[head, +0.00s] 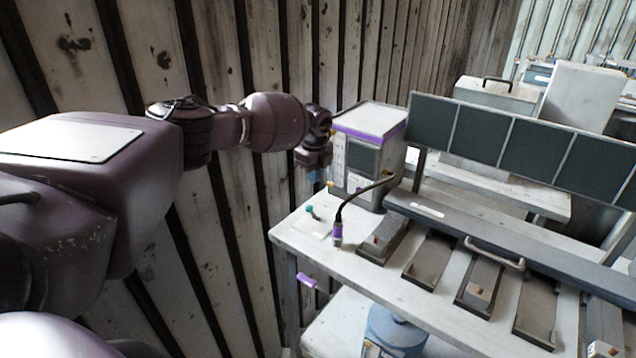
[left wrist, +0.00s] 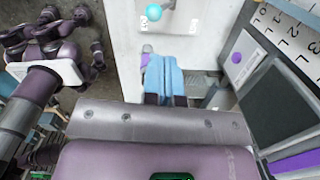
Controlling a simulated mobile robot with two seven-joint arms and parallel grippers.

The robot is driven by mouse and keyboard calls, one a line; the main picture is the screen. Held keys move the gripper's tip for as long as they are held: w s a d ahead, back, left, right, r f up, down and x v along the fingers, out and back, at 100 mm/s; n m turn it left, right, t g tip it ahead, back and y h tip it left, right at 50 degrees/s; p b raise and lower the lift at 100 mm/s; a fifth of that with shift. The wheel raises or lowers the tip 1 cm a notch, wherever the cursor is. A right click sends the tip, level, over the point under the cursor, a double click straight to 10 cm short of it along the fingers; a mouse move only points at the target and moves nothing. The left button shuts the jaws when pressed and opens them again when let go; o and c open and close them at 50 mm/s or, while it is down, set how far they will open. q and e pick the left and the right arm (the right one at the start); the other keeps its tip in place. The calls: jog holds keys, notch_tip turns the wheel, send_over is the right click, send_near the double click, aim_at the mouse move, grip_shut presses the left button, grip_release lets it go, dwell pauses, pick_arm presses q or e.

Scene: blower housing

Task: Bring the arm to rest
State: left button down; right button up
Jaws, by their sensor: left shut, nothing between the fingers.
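My left arm reaches in from the left in the head view, along the corrugated wall. My left gripper (head: 313,175) is beside the left side of a white instrument box (head: 362,157) with a purple band, above the bench's left end. In the left wrist view its light-blue fingers (left wrist: 168,75) are together with nothing between them. A teal knob (head: 310,210) stands on a white plate on the bench; a cyan ball beyond the fingertips (left wrist: 153,12) appears to be this knob. My right gripper is not in view.
The bench (head: 290,240) holds a purple-ended cable (head: 337,232) and several grey trays in a row (head: 430,258). Dark panels (head: 480,133) stand behind them. A blue container (head: 395,330) is below. The corrugated wall (head: 215,235) runs close along my left arm.

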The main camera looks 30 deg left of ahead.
pick_arm(q)
jog(key=shift+r, duration=0.5)
